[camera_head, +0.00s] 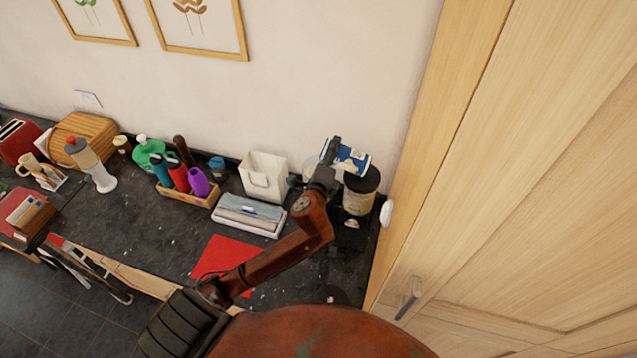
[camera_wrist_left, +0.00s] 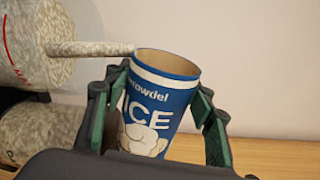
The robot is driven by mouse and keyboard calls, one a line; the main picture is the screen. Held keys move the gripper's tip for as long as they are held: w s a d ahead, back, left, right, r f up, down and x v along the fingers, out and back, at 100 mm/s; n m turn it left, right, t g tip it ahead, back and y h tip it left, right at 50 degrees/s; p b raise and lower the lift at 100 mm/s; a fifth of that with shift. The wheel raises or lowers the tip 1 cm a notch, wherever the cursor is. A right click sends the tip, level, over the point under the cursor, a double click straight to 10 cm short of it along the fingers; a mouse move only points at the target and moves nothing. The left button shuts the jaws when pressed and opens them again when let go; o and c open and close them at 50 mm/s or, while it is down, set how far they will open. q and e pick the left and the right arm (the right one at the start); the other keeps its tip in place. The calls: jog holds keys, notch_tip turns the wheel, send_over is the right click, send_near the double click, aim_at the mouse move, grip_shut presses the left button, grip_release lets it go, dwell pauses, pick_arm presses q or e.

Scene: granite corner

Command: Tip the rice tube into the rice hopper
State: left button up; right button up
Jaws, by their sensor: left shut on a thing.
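My left gripper (camera_head: 332,158) is shut on the blue and white rice tube (camera_head: 352,159), at the back right of the counter. In the left wrist view the fingers (camera_wrist_left: 158,98) clasp the tube (camera_wrist_left: 180,98) from both sides, with its open mouth clear of them. The tube lies tipped over. A narrow column of rice (camera_wrist_left: 95,48) runs from its mouth to a clear, rice-filled cylinder with a red mark, seemingly the rice hopper (camera_wrist_left: 25,45). In the head view the hopper (camera_head: 309,168) is mostly hidden behind my gripper. My right gripper is out of view.
A dark-lidded jar (camera_head: 359,194) stands close beside the tube. A white bin (camera_head: 264,176) and a white tray (camera_head: 248,215) are left of my arm. A tall wooden cabinet (camera_head: 520,170) closes off the right. A red mat (camera_head: 220,258) lies in front.

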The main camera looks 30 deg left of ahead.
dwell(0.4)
pick_arm(q)
jog(key=shift+f+n, duration=0.35)
jog(key=shift+n, duration=0.05)
dwell(0.4)
jog(key=shift+a+f+n+b, duration=0.15)
jog(key=shift+f+n+b, duration=0.15)
jog(key=shift+f+b, duration=0.15)
jog(key=r+p, duration=0.1)
jog(key=r+m+p, duration=0.1)
jog(key=r+p, duration=0.1)
jog(key=shift+d+r+m+p, duration=0.2)
jog(key=shift+m+p, duration=0.1)
jog(key=shift+d+r+m, duration=0.1)
jog(key=shift+r+m, duration=0.15)
jog(key=shift+m, duration=0.15)
